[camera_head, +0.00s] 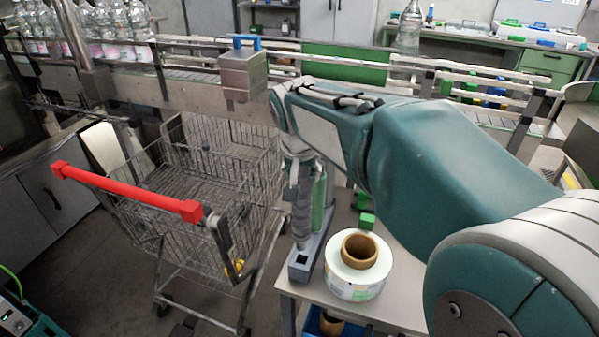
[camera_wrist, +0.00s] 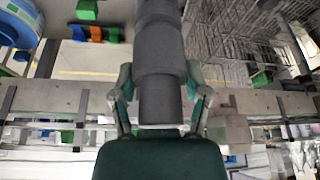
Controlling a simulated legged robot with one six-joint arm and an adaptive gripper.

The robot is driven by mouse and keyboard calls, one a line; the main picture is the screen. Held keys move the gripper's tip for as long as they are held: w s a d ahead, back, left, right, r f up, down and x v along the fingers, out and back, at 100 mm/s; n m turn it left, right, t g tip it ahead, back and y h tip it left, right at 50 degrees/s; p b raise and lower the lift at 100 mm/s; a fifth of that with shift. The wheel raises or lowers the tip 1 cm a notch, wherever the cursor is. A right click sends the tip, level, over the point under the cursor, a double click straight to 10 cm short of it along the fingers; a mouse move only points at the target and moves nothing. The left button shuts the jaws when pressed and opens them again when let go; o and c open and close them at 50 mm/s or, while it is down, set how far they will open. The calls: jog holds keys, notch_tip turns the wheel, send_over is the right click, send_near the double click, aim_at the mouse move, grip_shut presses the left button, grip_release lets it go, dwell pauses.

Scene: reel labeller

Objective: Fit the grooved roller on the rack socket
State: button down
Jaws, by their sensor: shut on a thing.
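A dark grey grooved roller (camera_head: 302,213) hangs upright below my gripper (camera_head: 301,172) in the head view. In the wrist view the roller (camera_wrist: 160,45) runs between the two fingers of my gripper (camera_wrist: 160,98), which is shut on it. The blue-grey rack (camera_head: 301,273) stands at the table's left edge, with a dark square opening in its near end. The roller's lower end overlaps the rack's middle in the picture; I cannot tell whether it touches or sits in a socket. A green roller (camera_head: 319,200) stands just right of the grey one, partly hidden.
A white label reel (camera_head: 356,281) with a brown core stands on the table (camera_head: 397,303) close right of the rack. Small green blocks (camera_head: 367,220) lie behind it. A wire cart (camera_head: 200,165) with a red handle stands left of the table. A conveyor (camera_head: 185,92) runs behind.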

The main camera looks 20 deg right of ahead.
aim_at(303, 201)
jog(key=shift+d, duration=0.35)
jog(key=shift+f, duration=0.15)
jog(key=shift+a+f, duration=0.35)
jog(key=shift+f, duration=0.25)
jog(key=shift+d+f, duration=0.2)
jog(key=shift+f, duration=0.5)
jog(key=shift+a+f, duration=0.1)
jog(key=shift+f, duration=2.3)
